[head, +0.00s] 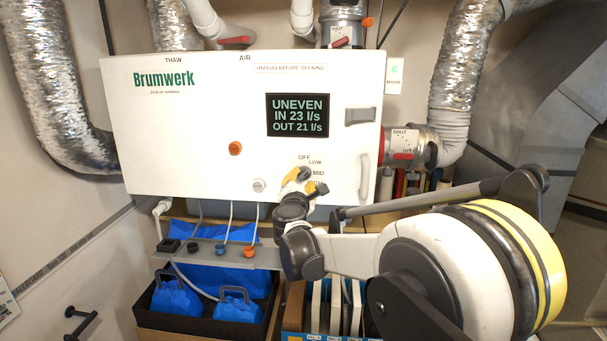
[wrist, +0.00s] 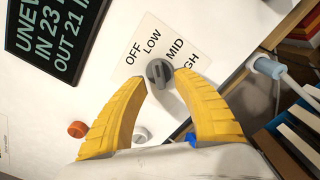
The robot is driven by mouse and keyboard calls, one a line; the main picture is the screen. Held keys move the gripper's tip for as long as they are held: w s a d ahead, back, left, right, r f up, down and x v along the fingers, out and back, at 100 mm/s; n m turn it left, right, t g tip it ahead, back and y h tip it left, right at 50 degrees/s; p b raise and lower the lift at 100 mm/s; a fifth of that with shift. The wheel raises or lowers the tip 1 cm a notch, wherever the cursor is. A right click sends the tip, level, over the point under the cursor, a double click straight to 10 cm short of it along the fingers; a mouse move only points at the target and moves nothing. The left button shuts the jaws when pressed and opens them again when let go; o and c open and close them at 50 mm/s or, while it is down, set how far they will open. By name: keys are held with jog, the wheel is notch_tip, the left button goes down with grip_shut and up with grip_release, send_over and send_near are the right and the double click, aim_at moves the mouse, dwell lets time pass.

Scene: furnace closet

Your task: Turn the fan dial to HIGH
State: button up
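The fan dial (head: 304,174) is a small dark grey knob low on the right of the white Brumwerk unit's front. OFF, LOW and MID are printed around it, and HIGH is partly covered by my gripper. The dial also shows in the wrist view (wrist: 158,72); I cannot tell for sure which mark it points to. My gripper (head: 306,186) is at the dial. In the wrist view its two yellow fingers (wrist: 161,80) are apart, with tips on either side of the knob and gaps seeming to show. Nothing is held.
The unit's display (head: 297,115) reads UNEVEN, IN 23 l/s, OUT 21 l/s. An orange knob (head: 235,148) and a white knob (head: 259,185) sit left of the dial. A handle (head: 365,177) stands out to its right. A shelf (head: 225,256) and a black bin (head: 165,320) are below.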

jog(key=shift+w+d, duration=0.1)
jog(key=shift+w, duration=1.25)
jog(key=shift+r, duration=0.1)
grip_shut()
